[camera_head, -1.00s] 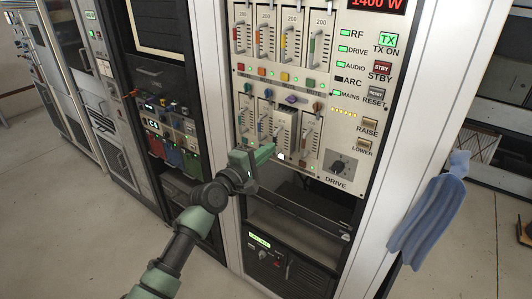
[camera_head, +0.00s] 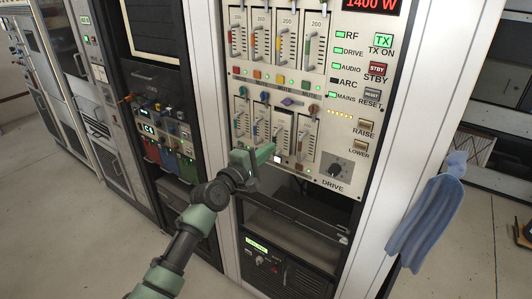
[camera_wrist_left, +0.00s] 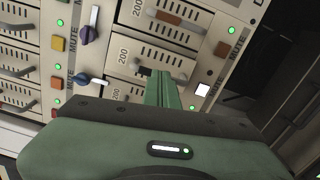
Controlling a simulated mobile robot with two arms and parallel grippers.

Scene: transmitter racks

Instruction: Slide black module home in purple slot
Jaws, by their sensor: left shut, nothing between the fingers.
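The black module (camera_head: 281,131) is a narrow fader strip with a dark handle, in the lower row of the rack panel. It sits in the slot under the purple knob (camera_head: 291,100), its face about level with its neighbours. In the left wrist view the module (camera_wrist_left: 128,62) shows its scale marked 200; the fingers hide part of its face. My left gripper (camera_head: 264,152) is shut and empty, its tips at the lower part of the module. It shows in the wrist view (camera_wrist_left: 169,78) close to the face; contact cannot be told. My right gripper is out of view.
Other fader modules (camera_head: 249,124) stand close on both sides, with small lit buttons below. A drive dial (camera_head: 339,167) is at the panel's lower right. A blue cloth (camera_head: 430,212) hangs at the right. An open bay (camera_head: 295,225) lies below the panel.

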